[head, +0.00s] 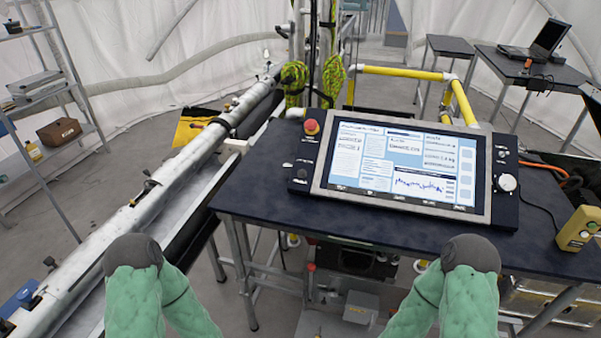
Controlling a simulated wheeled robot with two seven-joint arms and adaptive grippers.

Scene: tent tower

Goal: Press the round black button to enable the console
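The console (332,187) lies on a dark blue table, with a large lit screen (400,165) showing text panels and a graph. On its left side panel is a red mushroom button (311,127). Below it on the same panel is a small round black button (302,174), hard to make out against the dark panel. On the right side panel is a white round knob (507,183). Both my arms show at the bottom edge only as green-sleeved bends with dark caps. Neither gripper is in view, and nothing of mine touches the console.
The dark table (260,190) has bare room left of the console. A yellow handheld box (579,228) sits at its right edge. A long white tube (150,190) runs along the left. Yellow rails (400,72) and green ropes (293,80) stand behind. A laptop (540,42) is far right.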

